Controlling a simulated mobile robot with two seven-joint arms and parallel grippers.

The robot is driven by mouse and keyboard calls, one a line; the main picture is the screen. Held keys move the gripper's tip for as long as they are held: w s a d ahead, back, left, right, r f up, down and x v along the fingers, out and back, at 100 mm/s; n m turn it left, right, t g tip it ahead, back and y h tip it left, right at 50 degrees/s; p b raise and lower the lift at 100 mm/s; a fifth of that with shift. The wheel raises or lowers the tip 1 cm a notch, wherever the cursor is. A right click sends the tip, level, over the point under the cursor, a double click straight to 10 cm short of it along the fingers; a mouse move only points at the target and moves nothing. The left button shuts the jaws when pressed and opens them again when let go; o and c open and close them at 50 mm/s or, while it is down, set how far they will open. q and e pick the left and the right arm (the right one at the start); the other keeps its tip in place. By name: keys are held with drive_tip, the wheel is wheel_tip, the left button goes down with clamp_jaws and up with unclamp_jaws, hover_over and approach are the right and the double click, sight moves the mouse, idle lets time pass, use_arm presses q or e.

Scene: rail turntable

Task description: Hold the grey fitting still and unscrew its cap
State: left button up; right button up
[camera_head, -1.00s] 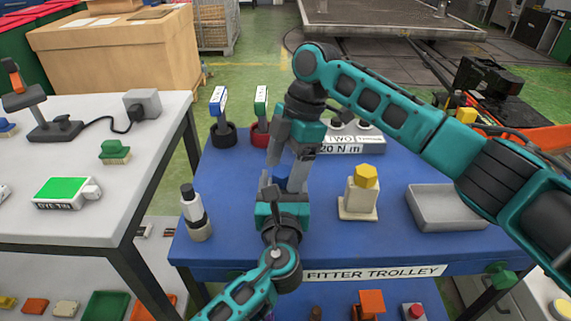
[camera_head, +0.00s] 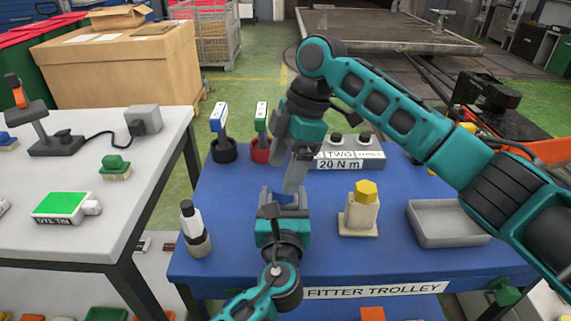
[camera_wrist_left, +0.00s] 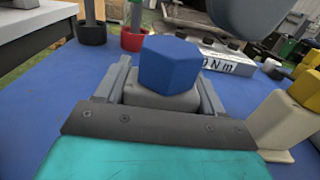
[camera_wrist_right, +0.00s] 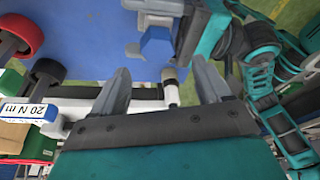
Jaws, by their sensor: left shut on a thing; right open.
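My left gripper (camera_head: 284,199) is shut on the grey fitting (camera_wrist_left: 160,97), with a finger on either side of its body. The blue hexagonal cap (camera_wrist_left: 170,65) sits on top of the fitting. The cap also shows in the right wrist view (camera_wrist_right: 156,44), beyond the fingertips and roughly between them. My right gripper (camera_head: 294,182) is open and empty, close above the cap. In the head view its fingers partly cover the cap and fitting. I cannot tell whether the cap's thread is loose.
A cream fitting with a yellow cap (camera_head: 366,192) stands right of my left gripper on the blue trolley (camera_head: 330,265). A grey tray (camera_head: 447,238) lies further right. A box labelled 20 N m (camera_head: 352,155) is behind. A black-and-white bottle (camera_head: 194,228) stands at the left.

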drive_tip(key=m, duration=0.3)
drive_tip(key=m+t, duration=0.1)
drive_tip(key=m, duration=0.1)
drive_tip(key=shift+s+m+t, duration=0.15)
drive_tip(key=shift+m+t, duration=0.15)
drive_tip(key=shift+m, duration=0.1)
drive_tip(key=m, duration=0.2)
drive_tip(key=m+t, duration=0.1)
drive_tip(key=m, duration=0.2)
drive_tip(key=shift+s+a+m+t+h, duration=0.1)
drive_tip(key=shift+m+t+h, duration=0.2)
drive_tip(key=m+t+h, duration=0.1)
drive_tip(key=m, duration=0.5)
drive_tip(key=shift+s+a, duration=0.1)
drive_tip(key=shift+a, duration=0.05)
drive_tip(key=m+h, duration=0.1)
drive_tip(key=m, duration=0.3)
drive_tip(key=shift+h, duration=0.4)
drive_tip(key=shift+f, duration=0.1)
drive_tip(key=shift+f, duration=1.95)
drive_tip(key=shift+c, duration=0.4)
